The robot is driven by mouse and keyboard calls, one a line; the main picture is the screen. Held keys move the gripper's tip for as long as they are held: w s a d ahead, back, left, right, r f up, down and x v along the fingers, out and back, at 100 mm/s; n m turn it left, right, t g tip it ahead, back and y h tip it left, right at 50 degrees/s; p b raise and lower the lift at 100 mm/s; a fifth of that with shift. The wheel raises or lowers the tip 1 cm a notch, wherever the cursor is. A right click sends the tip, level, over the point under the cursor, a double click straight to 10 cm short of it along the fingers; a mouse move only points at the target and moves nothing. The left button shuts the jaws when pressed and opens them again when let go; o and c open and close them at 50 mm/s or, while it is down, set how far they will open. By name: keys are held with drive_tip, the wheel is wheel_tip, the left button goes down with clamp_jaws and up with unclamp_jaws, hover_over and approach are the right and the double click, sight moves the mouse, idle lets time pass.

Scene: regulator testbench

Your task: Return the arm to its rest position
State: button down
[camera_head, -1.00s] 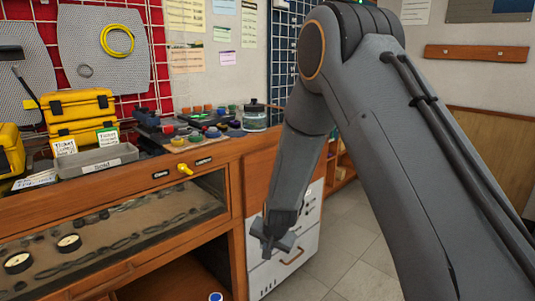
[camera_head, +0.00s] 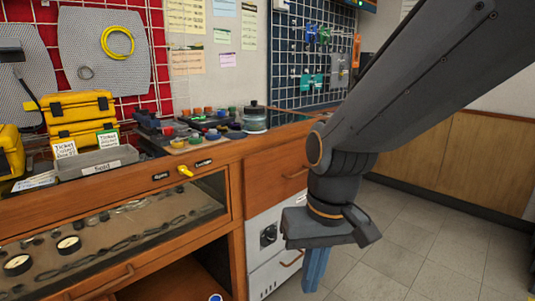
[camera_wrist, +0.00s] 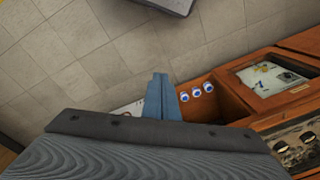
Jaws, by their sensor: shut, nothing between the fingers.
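My arm crosses the right side of the head view, with the wrist low in front of the cabinet's right end. My gripper (camera_head: 314,270) points down, and its blue fingers are together with nothing visible between them. In the wrist view the gripper (camera_wrist: 160,78) also shows shut and empty, over the tiled floor and beside the open wooden shelf. The fingers appear clear of the bench, but the lower tips are partly hard to make out in the head view.
The wooden bench (camera_head: 215,151) carries yellow cases (camera_head: 82,116), a grey tray (camera_head: 100,161) and several coloured caps. Tiled floor (camera_head: 420,240) is free to the right. Three blue-and-white round items (camera_wrist: 196,92) sit in the shelf.

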drive_tip(key=s+d+r+n, duration=0.1)
drive_tip(key=s+d+r, duration=0.1)
drive_tip(key=s, duration=0.3)
drive_tip(key=d+r+m+h+p, duration=0.1)
drive_tip(key=d+r+m+p, duration=0.2)
drive_tip(key=d+r+p, duration=0.6)
drive_tip(key=shift+d+r+g+p, duration=0.3)
drive_tip(key=shift+r+p, duration=0.15)
drive_tip(key=shift+p, duration=4.65)
